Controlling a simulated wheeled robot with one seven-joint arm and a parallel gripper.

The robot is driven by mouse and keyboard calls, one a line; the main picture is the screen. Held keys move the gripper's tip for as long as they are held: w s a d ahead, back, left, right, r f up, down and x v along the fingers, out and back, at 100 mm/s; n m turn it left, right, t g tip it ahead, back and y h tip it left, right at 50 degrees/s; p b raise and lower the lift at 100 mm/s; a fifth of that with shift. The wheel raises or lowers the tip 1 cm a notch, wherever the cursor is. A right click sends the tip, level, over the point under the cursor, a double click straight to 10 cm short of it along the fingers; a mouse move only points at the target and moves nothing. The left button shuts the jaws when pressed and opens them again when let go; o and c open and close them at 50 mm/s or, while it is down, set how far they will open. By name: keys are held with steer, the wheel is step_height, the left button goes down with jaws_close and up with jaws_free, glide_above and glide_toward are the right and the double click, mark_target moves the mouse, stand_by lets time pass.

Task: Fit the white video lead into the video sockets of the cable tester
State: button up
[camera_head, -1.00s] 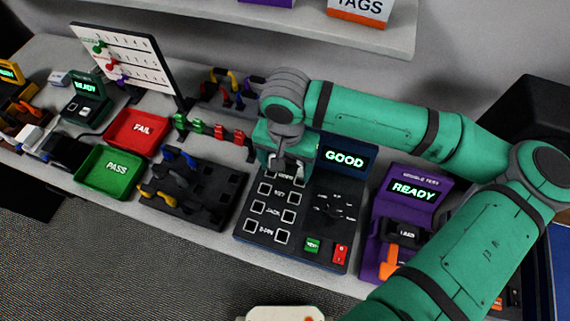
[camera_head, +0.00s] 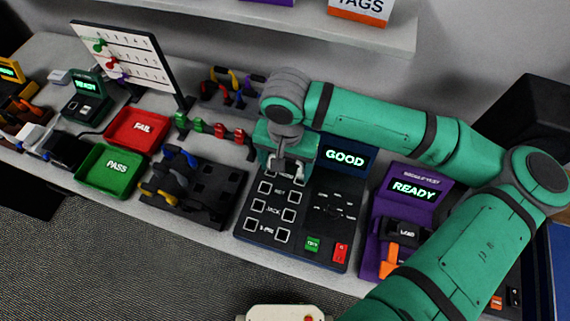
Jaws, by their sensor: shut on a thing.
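The cable tester (camera_head: 294,248) is a dark panel with rows of white-edged square sockets, a dial, a green and a red button, and a screen reading GOOD. My gripper (camera_head: 287,172) points down over its upper left part, at the top socket row. The gripper is shut on a small whitish thing at its tips, which I take to be the white video lead. The gripper and wrist hide most of it and the top sockets. I cannot tell whether its plugs sit in the sockets or just above them.
A black cable rack (camera_head: 212,196) stands left of the tester. A green PASS tray (camera_head: 103,176) and a red FAIL tray (camera_head: 138,130) lie farther left. A purple unit reading READY (camera_head: 391,214) stands close on the right. A shelf (camera_head: 375,38) runs above the back.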

steer(key=shift+f, duration=0.75)
stand_by(0.8)
steer(key=shift+w+f, duration=0.15)
stand_by(0.3)
steer(key=shift+a, duration=0.15)
steer(key=o, duration=1.1)
steer(key=shift+d, duration=0.25)
steer(key=shift+o, duration=0.2)
steer(key=shift+s, duration=0.2)
steer(key=shift+o, duration=0.3)
steer(key=shift+a, duration=0.1)
